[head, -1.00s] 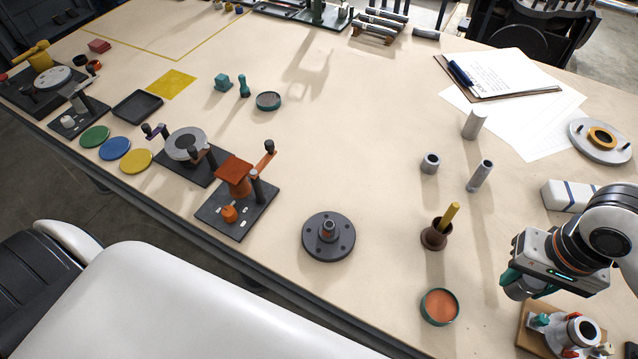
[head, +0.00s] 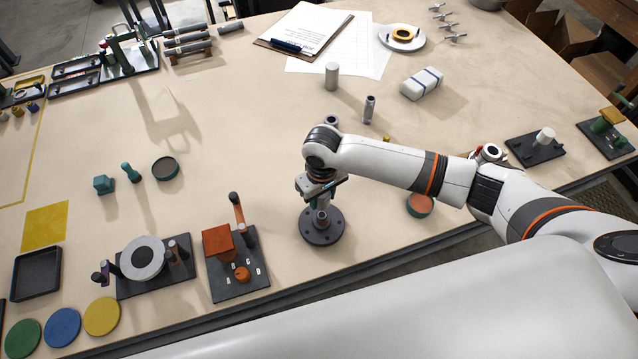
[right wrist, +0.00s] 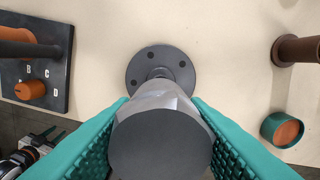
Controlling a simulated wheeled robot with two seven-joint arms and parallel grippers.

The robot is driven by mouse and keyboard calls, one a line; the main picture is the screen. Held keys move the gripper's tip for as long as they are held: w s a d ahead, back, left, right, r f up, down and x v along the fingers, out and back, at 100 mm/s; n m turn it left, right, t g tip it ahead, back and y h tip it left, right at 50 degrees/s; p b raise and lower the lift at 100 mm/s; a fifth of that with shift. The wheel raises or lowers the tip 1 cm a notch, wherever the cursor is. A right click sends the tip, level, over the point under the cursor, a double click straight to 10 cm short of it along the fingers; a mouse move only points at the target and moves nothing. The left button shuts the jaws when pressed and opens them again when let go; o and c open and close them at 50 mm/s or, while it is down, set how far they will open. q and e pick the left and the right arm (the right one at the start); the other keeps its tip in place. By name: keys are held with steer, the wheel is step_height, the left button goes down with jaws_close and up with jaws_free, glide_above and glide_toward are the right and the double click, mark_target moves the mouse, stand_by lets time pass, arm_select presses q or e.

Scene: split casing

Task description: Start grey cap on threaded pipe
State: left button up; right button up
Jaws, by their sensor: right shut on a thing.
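The grey cap (right wrist: 160,143) fills the lower middle of the right wrist view, with a dark flat end and lighter grey sides. My right gripper (right wrist: 160,118) is shut on it, with a teal finger on each side. The threaded pipe stands upright on a dark round flange (head: 322,238) in the head view; its stub (head: 322,217) shows just below my right gripper (head: 318,190). In the right wrist view the flange (right wrist: 162,60) lies beyond the cap, which hides most of the pipe. I cannot tell whether cap and pipe touch. My left gripper is not in view.
A black fixture with an orange block (head: 218,243) stands just left of the flange. Grey cylinders (head: 332,76) stand farther back. The table between the teal pieces (head: 131,172) and the flange is mostly clear.

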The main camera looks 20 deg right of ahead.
steer(key=shift+f, duration=0.3)
steer(key=shift+d+f+b, duration=0.15)
steer(key=shift+f+b, duration=0.15)
steer(key=shift+b, duration=0.1)
step_height(320, 180, down, 5)
steer(key=b, duration=0.5)
steer(key=shift+w+r+b, duration=0.1)
steer(key=shift+b, duration=0.25)
steer(key=shift+r+p, duration=0.15)
steer(key=shift+p, duration=0.15)
steer(key=shift+p, duration=0.3)
